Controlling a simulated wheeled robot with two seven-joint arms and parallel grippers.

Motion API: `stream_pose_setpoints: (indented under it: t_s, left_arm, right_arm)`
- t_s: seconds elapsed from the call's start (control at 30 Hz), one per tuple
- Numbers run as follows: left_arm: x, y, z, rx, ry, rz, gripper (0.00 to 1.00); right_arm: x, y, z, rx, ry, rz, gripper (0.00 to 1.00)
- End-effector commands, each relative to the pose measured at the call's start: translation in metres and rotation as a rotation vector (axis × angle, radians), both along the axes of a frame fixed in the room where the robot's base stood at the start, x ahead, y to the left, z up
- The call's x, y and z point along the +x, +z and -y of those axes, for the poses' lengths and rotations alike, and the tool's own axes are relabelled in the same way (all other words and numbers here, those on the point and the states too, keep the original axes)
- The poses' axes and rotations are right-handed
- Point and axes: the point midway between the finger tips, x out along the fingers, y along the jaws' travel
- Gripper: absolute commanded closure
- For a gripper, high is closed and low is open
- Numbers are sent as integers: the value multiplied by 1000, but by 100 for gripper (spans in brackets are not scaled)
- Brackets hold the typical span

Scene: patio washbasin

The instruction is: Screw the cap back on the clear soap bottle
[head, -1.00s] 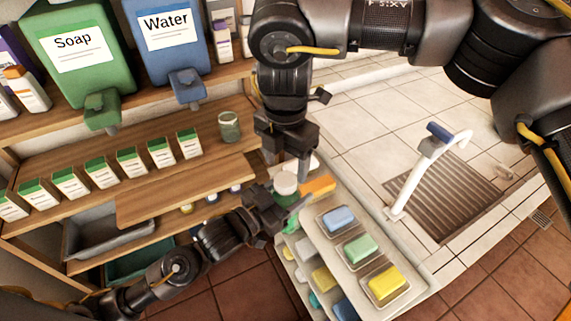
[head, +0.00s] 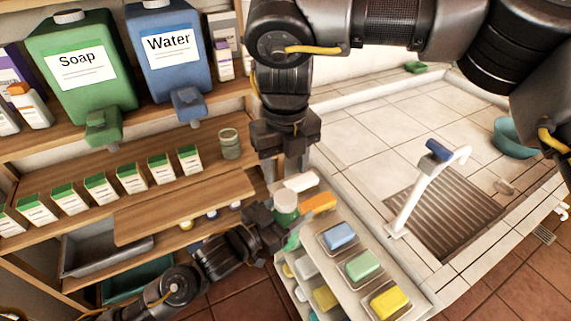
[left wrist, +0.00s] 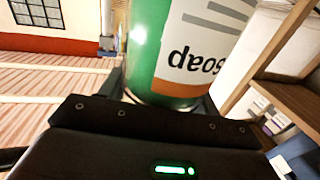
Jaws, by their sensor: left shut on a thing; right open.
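The clear soap bottle (head: 286,212) shows green contents and a white round cap (head: 286,197) on its top. How tightly the cap sits cannot be told. My left gripper (head: 272,228) is shut on the bottle's body and holds it roughly upright beside the tray stand. In the left wrist view the bottle (left wrist: 150,60) fills the middle, with an orange and white label reading "soap" upside down. My right gripper (head: 285,177) is open, fingers pointing down, just above the cap and apart from it.
A stand (head: 326,258) with blue, green and yellow soap bars is close on the right. An orange bar (head: 319,203) and a white item (head: 300,182) lie near the bottle. Wooden shelves (head: 185,205) with boxes and a glass jar (head: 230,144) are at left. A white tap (head: 430,185) stands at right.

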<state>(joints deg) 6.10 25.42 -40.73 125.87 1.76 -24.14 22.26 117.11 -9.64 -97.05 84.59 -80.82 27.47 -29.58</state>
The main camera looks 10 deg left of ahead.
Motion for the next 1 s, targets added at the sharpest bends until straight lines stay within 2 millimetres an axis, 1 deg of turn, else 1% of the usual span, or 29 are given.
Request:
stream_pose_setpoints:
  t_s: [0.13,0.4,0.53,0.67,0.9,1.0]
  left_arm:
    - [0,1,0,-2,0,2,100]
    - [0,1,0,-2,0,2,100]
    - [0,1,0,-2,0,2,100]
    - [0,1,0,-2,0,2,100]
    - [0,1,0,-2,0,2,100]
    - [0,2,0,-2,0,2,100]
  right_arm:
    - [0,0,0,0,50,-2,47]
    - [0,0,0,0,52,-1,47]
    - [0,-6,0,0,51,-3,47]
    - [-1,-22,0,-2,52,-5,47]
    - [-1,-57,0,-1,51,-5,47]
    - [-1,-68,0,-1,51,-4,47]
